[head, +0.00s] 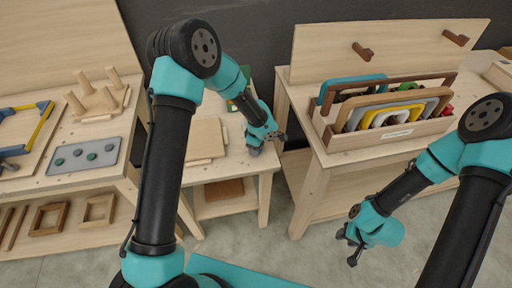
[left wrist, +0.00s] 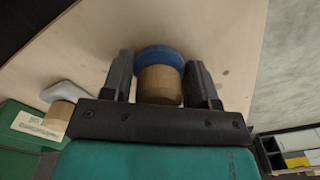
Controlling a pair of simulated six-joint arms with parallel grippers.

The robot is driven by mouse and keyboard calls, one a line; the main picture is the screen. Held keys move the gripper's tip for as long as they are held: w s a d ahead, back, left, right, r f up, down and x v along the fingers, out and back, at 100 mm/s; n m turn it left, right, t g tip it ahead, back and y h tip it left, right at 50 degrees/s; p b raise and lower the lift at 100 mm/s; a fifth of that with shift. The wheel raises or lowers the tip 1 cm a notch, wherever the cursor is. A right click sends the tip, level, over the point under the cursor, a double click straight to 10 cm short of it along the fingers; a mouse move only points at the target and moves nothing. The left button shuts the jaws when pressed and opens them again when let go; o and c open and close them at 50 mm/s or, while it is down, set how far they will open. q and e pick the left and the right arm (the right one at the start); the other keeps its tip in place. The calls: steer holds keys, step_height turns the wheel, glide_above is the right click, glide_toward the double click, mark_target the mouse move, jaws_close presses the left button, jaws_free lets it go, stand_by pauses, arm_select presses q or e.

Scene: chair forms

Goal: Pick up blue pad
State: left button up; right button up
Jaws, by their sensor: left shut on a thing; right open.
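The blue pad (left wrist: 158,54) is round and sits at the end of a short wooden cylinder (left wrist: 160,86) in the left wrist view. My left gripper (left wrist: 159,66) is shut on it, with one dark finger on each side. In the head view my left gripper (head: 262,138) is at the right edge of the small middle table (head: 240,164); the blue pad cannot be made out there. My right gripper (head: 354,246) is open and empty, low over the floor in front of the right bench.
The right bench (head: 314,160) holds a wooden rack (head: 388,136) of several coloured frames. The left bench (head: 60,192) carries a grey tray (head: 78,168) and a pegged board (head: 98,104). In the left wrist view a green box (left wrist: 22,142) lies at lower left.

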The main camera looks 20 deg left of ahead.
arm_select(q)
steer(key=shift+c, duration=0.7)
steer(key=shift+r, duration=0.85)
step_height(320, 180, up, 2)
steer(key=shift+r, duration=0.1)
steer(key=s+d+r, duration=0.1)
steer(key=s+d, duration=0.3)
steer(key=s, duration=1.1)
steer(key=shift+s+d, duration=0.2)
steer(key=shift+s, duration=0.05)
steer(key=o, duration=0.3)
steer(key=shift+w, duration=0.1)
steer(key=shift+c, duration=1)
